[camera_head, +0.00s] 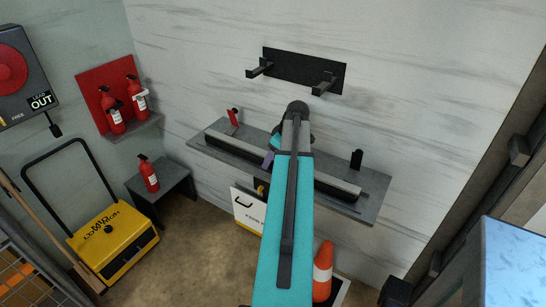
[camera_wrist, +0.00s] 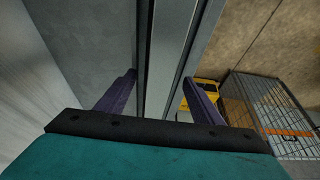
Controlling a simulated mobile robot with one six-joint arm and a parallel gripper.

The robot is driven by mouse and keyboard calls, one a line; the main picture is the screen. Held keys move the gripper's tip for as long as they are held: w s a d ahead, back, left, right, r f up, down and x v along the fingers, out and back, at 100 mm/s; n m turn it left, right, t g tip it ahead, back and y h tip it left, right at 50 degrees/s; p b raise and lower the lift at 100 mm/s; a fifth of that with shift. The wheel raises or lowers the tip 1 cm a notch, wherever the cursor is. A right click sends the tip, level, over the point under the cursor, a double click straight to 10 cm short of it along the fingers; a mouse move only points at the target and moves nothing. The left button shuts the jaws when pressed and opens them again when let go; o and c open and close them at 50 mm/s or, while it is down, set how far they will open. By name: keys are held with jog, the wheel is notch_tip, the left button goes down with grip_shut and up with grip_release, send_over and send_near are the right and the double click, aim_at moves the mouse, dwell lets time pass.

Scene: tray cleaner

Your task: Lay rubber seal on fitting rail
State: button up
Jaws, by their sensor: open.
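A long, straight fitting rail (camera_head: 235,148) lies along a grey wall shelf, with a pale top and a dark front face. I cannot tell a rubber seal apart from the rail's dark strips. My gripper (camera_wrist: 160,78) is open, with its two purple fingers on either side of the long grey and dark strips (camera_wrist: 160,35) in the wrist view. Nothing is clearly held. In the head view my arm covers the middle of the rail and most of the gripper; one purple finger shows beside the rail.
The grey shelf (camera_head: 372,207) carries a small red item (camera_head: 233,117) at left and a black upright block (camera_head: 356,159) at right. A black bracket (camera_head: 290,68) with two empty pegs hangs above. A traffic cone (camera_head: 323,270) and yellow machine (camera_head: 112,240) stand below.

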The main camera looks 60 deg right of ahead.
jog(key=b+v, duration=0.2)
jog(key=v, duration=1.2)
jog(key=shift+b, duration=0.3)
dwell(0.8)
